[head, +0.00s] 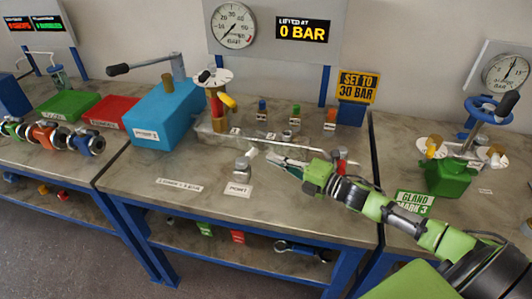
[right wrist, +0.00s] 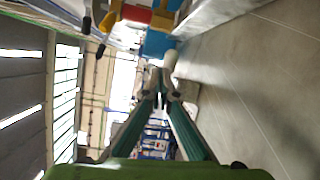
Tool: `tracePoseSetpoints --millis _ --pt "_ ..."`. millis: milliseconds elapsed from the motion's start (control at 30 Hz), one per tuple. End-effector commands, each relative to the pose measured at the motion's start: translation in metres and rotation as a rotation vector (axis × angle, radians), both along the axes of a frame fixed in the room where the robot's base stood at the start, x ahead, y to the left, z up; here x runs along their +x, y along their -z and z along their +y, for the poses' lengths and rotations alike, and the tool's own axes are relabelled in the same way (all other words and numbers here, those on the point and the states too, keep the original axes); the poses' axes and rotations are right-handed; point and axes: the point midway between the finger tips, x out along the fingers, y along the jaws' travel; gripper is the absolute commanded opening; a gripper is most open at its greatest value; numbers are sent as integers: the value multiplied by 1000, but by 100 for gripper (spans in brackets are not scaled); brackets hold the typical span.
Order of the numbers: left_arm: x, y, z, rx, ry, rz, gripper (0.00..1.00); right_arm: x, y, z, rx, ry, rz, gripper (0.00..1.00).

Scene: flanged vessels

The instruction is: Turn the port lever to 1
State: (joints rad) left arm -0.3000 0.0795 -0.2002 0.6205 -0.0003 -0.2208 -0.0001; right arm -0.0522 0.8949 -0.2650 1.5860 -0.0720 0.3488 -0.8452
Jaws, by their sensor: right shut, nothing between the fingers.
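My right gripper (head: 270,159) reaches in from the right over the middle bench. Its fingers are shut and empty, pointing left, just in front of the clear tray. A small white lever-like end (head: 252,153) is just beyond the fingertips; I cannot tell whether they touch. In the right wrist view a white rounded piece (right wrist: 170,60) shows close past the fingertips (right wrist: 160,92). Small numbered tags (head: 235,131) stand by the tray; which number the lever points at is too small to tell. My left gripper is not in view.
The clear tray (head: 207,128) holds a red valve column with a yellow handle (head: 229,101) and several small coloured fittings. A blue pump box (head: 165,115) stands left. A metal weight (head: 242,168) sits in front. A green vessel (head: 450,177) is on the right bench.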

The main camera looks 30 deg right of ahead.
Motion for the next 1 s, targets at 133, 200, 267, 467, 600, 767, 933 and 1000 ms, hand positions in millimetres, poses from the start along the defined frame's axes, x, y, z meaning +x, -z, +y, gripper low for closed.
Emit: tracePoseSetpoints --millis 133,200,267,467,600,767,933,1000 --pt "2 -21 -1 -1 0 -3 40 -33 -9 -16 -419 -43 -105 0" --pt "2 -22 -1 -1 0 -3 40 -46 -9 -23 -627 -74 -165 0" --pt "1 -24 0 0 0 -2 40 -56 -10 -29 -803 -108 -219 0" --pt "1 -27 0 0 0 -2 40 -78 -15 -39 -1242 -211 -371 0" --pt "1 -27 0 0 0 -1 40 -81 -16 -41 -1339 -236 -411 0" --pt "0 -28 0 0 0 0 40 -72 -14 -38 -1343 -235 -416 0" --pt "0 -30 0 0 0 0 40 -58 -10 -31 -1342 -234 -415 0" --pt "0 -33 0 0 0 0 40 -51 -9 -28 -1339 -232 -414 0"
